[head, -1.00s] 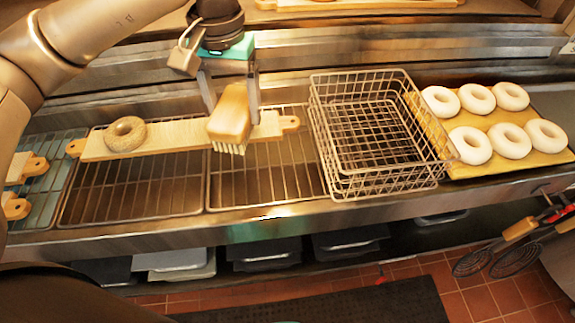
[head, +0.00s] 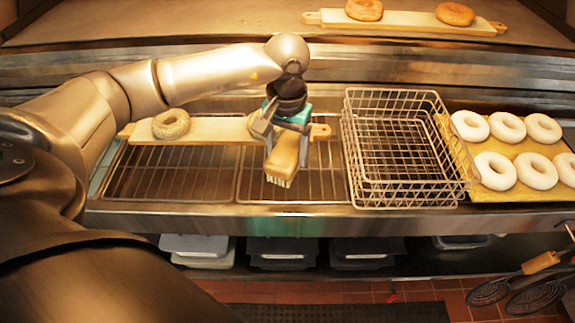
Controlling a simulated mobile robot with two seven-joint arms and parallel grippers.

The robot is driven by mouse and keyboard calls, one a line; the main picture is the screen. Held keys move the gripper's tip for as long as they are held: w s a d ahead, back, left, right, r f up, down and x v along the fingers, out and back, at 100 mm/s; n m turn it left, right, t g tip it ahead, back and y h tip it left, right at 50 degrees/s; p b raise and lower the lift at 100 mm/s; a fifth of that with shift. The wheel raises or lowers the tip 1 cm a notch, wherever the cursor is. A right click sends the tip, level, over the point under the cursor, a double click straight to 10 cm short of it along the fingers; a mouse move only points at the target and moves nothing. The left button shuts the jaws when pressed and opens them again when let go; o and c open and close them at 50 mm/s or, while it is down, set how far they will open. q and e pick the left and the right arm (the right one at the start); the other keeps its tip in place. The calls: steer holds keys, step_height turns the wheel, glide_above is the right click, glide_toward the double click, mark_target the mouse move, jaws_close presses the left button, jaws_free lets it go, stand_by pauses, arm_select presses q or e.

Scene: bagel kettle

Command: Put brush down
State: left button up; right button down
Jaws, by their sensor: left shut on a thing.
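The brush (head: 284,152) has a tan wooden handle and pale bristles that point down. My left gripper (head: 287,132) is shut on its handle. The brush hangs in front of a long wooden board (head: 218,130), over the right wire rack (head: 312,177); I cannot tell how far the bristles are above the rack. A seeded bagel (head: 171,124) lies on the left part of the board. My right gripper is not in view.
A stack of wire baskets (head: 400,196) stands right of the brush. Several white dough rings (head: 495,170) lie on a tray further right. The left wire rack (head: 165,180) is bare in front. Another board with two bagels (head: 410,22) lies at the back.

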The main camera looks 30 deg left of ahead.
mark_target(287, 150)
arm_select(q)
steer(key=shift+f, duration=2.65)
steer(key=shift+f+b, duration=0.15)
steer(key=shift+b, duration=0.15)
steer(key=o, duration=1.1)
step_height(287, 150, up, 12)
steer(key=shift+r, duration=0.2)
steer(key=shift+s+d+f, duration=0.1)
